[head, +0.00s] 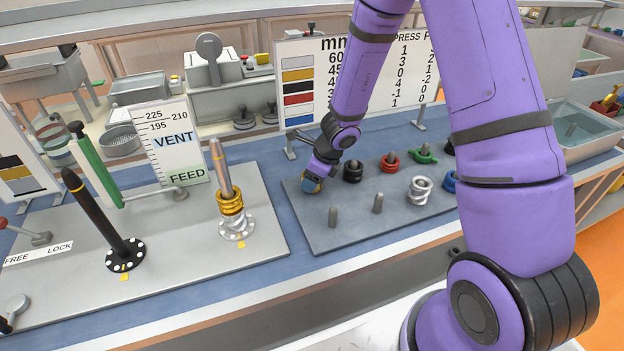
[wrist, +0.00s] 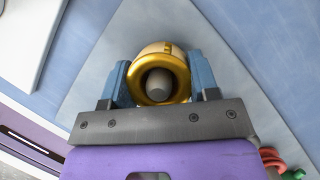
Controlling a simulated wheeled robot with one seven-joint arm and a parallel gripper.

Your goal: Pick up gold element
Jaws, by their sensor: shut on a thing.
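My gripper (head: 311,183) is over the far left corner of the grey peg board (head: 350,234). In the wrist view its two blue fingers are shut on a gold ring-shaped element (wrist: 141,88), one finger on each side. A grey peg (wrist: 156,82) shows through the ring's hole; I cannot tell how far the ring is raised along it. In the head view the fingers mostly hide the gold element. Other gold rings (head: 230,204) sit around a metal spindle above silver rings on the left plate.
Black (head: 353,172), red (head: 389,163), green (head: 424,154) and silver (head: 419,190) elements stand on the board, with two bare pegs in front. A black spindle (head: 103,218) and a VENT/FEED sign (head: 170,145) stand left. A value chart (head: 320,80) stands behind.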

